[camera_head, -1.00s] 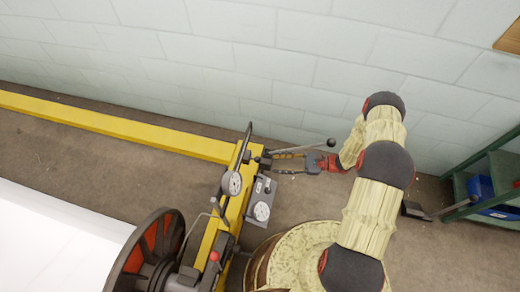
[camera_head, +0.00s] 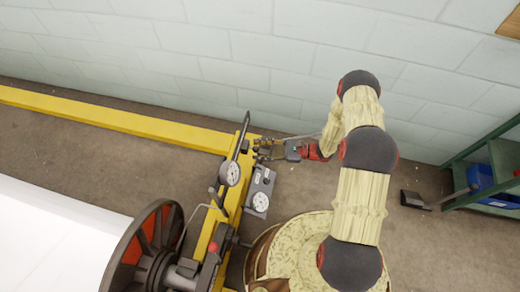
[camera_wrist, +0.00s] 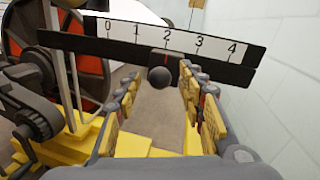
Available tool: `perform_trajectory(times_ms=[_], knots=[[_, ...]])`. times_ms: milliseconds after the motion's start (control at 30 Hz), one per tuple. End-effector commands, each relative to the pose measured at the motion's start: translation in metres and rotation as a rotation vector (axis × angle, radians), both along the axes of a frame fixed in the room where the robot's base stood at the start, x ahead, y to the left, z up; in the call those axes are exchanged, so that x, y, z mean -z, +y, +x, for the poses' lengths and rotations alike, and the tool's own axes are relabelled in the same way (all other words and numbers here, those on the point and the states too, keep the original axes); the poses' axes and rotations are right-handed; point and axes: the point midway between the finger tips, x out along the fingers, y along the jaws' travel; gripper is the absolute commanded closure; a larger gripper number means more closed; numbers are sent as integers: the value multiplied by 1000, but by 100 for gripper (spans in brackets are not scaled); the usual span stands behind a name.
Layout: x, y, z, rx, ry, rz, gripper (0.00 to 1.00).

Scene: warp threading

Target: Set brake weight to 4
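A white scale plate (camera_wrist: 185,42) marked 0 to 4 crosses the wrist view above a dark bar. A dark slider on it has a thin red mark at about 2. A round black knob (camera_wrist: 160,77) sticks out below the slider towards me. My gripper (camera_wrist: 163,92) is open, with one finger on each side of the knob and gaps visible between. In the head view my gripper (camera_head: 264,149) is at the far end of the yellow beam, and the scale is too small to read there.
A red-and-black wheel (camera_head: 150,245) stands at the lower left. The pale block wall (camera_head: 250,60) is behind. A green shelf (camera_head: 485,155) stands at the right.

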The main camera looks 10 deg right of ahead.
Motion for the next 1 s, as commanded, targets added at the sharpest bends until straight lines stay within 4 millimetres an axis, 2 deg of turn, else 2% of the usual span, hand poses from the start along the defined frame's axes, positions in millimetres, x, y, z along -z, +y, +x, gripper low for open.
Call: perform_trajectory(times_ms=[67, 767, 1000], knots=[[0, 0, 0, 0, 0, 0, 60], [0, 0, 0, 0, 0, 0, 100], [0, 0, 0, 0, 0, 0, 100]])
